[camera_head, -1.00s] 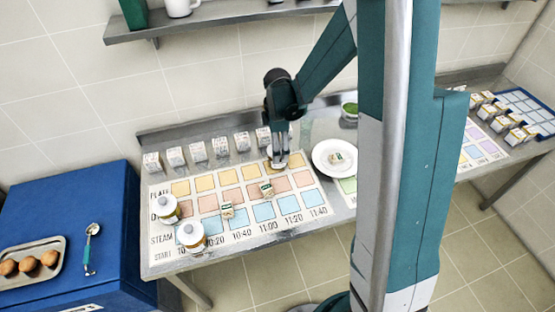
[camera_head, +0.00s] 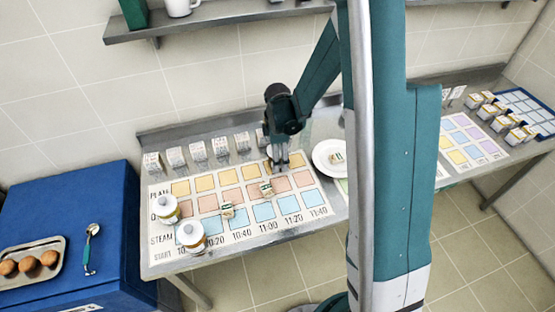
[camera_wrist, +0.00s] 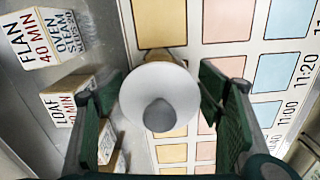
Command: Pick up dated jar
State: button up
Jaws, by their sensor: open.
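In the wrist view, a jar with a round white lid and grey knob (camera_wrist: 160,110) stands between the two fingers of my gripper (camera_wrist: 162,92). The fingers are open, with a gap to the lid on each side. The jar's body and any date on it are mostly hidden under the lid. In the head view, my gripper (camera_head: 278,164) is at the back of the printed chart (camera_head: 240,192), and it largely covers this jar. Two similar white-lidded jars, a rear one (camera_head: 165,209) and a front one (camera_head: 191,237), stand at the chart's left side.
Several label cards, one reading LOAF (camera_wrist: 62,103), stand along the counter's back. Two small labelled blocks (camera_head: 227,210) (camera_head: 266,189) sit on the chart. A white plate (camera_head: 322,157) is close right of my gripper, partly behind my arm. A shelf (camera_head: 225,17) hangs above.

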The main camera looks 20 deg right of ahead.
dwell(0.4)
jog(key=c, duration=1.6)
jog(key=shift+o, duration=0.2)
jog(key=shift+r, duration=0.1)
jog(key=shift+r, duration=4.95)
